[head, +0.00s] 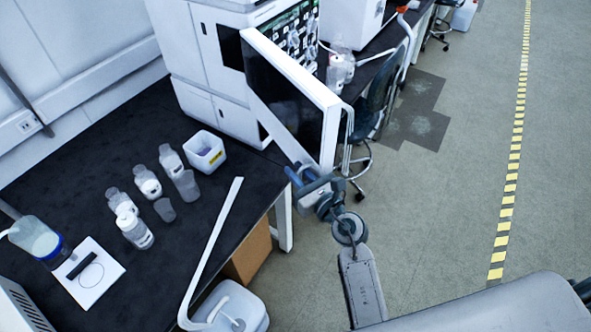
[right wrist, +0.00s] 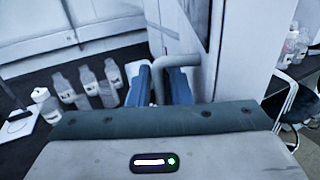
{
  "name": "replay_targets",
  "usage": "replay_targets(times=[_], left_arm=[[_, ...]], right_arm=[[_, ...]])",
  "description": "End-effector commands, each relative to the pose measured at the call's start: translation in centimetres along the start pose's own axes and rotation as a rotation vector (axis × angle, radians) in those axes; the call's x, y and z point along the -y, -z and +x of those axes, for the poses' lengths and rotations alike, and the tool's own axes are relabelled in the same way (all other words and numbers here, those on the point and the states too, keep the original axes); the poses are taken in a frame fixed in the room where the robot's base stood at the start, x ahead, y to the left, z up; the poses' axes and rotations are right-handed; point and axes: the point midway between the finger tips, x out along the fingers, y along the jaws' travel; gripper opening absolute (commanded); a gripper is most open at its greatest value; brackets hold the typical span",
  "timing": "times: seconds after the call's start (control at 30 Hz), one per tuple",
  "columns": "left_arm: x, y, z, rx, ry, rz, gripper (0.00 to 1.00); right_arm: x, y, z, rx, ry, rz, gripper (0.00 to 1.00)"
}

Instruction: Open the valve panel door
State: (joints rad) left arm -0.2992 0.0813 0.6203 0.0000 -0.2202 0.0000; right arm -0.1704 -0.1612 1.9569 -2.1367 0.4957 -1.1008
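The valve panel door (head: 329,135) has a white frame and a dark window. It stands swung out from the white instrument stack, and the valve panel (head: 296,38) with its fittings shows behind it. My right gripper (head: 300,178) is at the lower part of the door. In the right wrist view its blue fingers (right wrist: 160,82) stand on either side of the door's grey bar handle (right wrist: 158,62), with little gap, and look shut on it. My left gripper is not in view.
Several bottles (head: 147,183) and a white tub (head: 204,151) stand on the black bench (head: 90,150). A white container (head: 232,308) sits at the bench's front. A dark chair (head: 380,100) is right of the door. The floor further right is clear.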

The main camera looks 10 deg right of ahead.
Motion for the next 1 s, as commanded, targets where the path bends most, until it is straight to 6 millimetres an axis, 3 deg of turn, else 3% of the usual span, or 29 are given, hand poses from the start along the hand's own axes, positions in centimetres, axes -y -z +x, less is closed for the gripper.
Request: replay_targets(times=[0.3, 0.5, 0.87, 1.0], left_arm=[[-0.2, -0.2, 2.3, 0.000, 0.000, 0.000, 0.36], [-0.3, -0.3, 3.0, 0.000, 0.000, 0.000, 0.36], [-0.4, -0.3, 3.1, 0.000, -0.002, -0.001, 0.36], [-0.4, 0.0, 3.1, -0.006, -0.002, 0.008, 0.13]], right_arm=[[0.0, 0.5, -6.3, -0.002, 0.000, -0.003, 0.18], [0.0, 0.2, -9.0, 0.000, 0.000, -0.002, 0.18], [-0.1, -0.1, -9.7, 0.001, 0.000, -0.001, 0.18], [0.0, 0.4, -9.6, -0.002, -0.001, 0.018, 0.18]])
